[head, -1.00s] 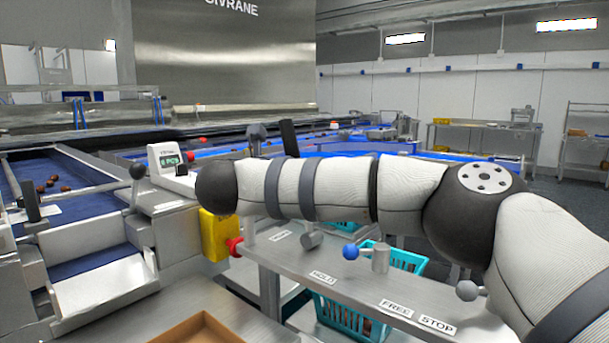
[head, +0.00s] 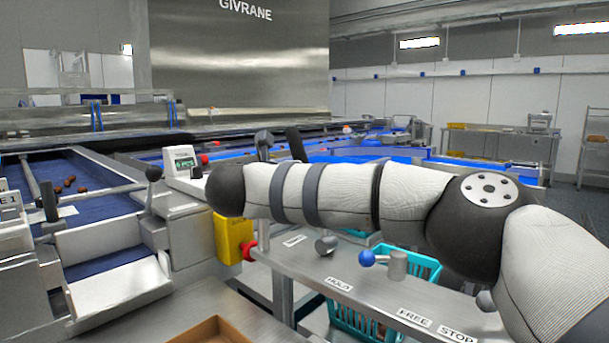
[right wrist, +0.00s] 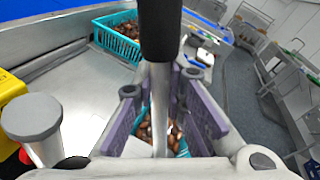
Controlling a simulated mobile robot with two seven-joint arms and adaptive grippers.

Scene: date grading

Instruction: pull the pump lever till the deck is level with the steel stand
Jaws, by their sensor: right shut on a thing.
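The pump lever has a black grip (right wrist: 160,28) and a bare steel shaft (right wrist: 160,105) in the right wrist view. My right gripper (right wrist: 158,125) is shut on this shaft below the grip, its purple-lined fingers on either side. In the head view a black grip (head: 296,143) tilts up behind my right arm, which hides the gripper. A steel surface (right wrist: 75,95) lies left of the lever in the wrist view. I cannot tell which surface is the deck or whether it is level with the stand. My left gripper is not in view.
A teal crate of dates (right wrist: 100,38) stands beyond the lever. A steel bench labelled HOLD, FREE and STOP (head: 375,300) carries a blue-knobbed lever (head: 367,258). A yellow box with a red button (head: 230,238) is at its left. Open floor (right wrist: 240,90) lies right of the lever.

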